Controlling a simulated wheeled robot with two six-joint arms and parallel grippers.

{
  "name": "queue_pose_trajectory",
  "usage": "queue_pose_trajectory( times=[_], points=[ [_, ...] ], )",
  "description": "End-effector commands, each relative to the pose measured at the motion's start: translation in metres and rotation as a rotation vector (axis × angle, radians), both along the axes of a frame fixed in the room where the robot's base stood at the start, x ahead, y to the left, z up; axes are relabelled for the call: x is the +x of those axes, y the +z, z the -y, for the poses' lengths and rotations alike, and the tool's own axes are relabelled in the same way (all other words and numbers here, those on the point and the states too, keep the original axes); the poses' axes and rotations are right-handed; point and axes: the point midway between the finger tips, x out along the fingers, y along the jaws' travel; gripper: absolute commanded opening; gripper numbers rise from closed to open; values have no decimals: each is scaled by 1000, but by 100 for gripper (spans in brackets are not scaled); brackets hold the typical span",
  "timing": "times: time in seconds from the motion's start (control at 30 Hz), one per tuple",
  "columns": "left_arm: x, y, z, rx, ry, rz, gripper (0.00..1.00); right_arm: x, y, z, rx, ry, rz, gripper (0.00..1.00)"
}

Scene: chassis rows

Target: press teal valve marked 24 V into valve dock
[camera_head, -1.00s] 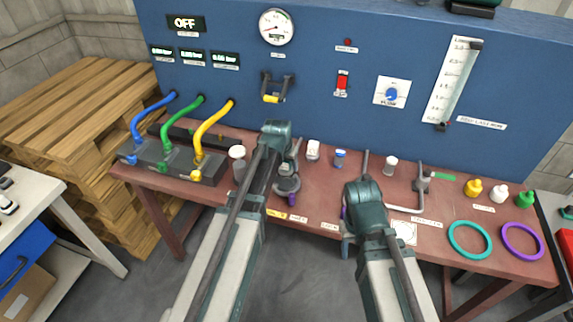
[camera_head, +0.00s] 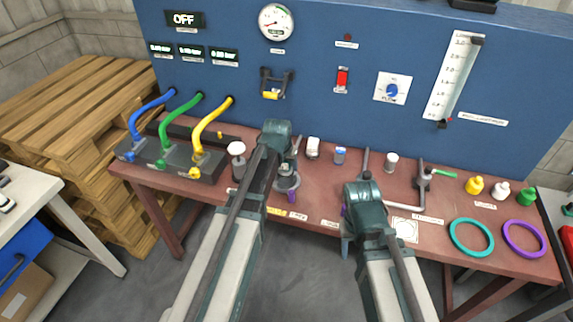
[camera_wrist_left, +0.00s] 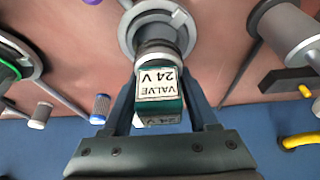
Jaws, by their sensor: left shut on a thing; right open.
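The teal valve (camera_wrist_left: 158,98) shows in the left wrist view with white labels reading "VALVE 24 V". My left gripper (camera_wrist_left: 160,80) is shut on it, one finger on each side. The valve's grey round end meets the round grey valve dock (camera_wrist_left: 126,34); I cannot tell how deep it sits. In the head view my left gripper (camera_head: 285,172) is over the dock (camera_head: 288,184), and its arm mostly hides the valve. My right gripper (camera_head: 346,240) is open near the bench's front edge; its arm partly hides it.
A manifold block (camera_head: 170,163) with blue, green and yellow hoses is at the bench's left. A grey, white-topped cylinder (camera_head: 237,160) stands just left of my left gripper. Teal (camera_head: 471,238) and purple (camera_head: 523,240) rings lie at the right. The blue panel (camera_head: 320,40) rises behind.

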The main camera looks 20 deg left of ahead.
Motion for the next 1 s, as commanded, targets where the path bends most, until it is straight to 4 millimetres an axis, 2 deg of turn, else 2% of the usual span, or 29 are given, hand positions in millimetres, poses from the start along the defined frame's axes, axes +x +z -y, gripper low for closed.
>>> queue_pose_trajectory(
  times=[1.0],
  points=[
    [0,-24,0,0,0,0,0,0,-24,0,0,0,0,50]
  ],
)
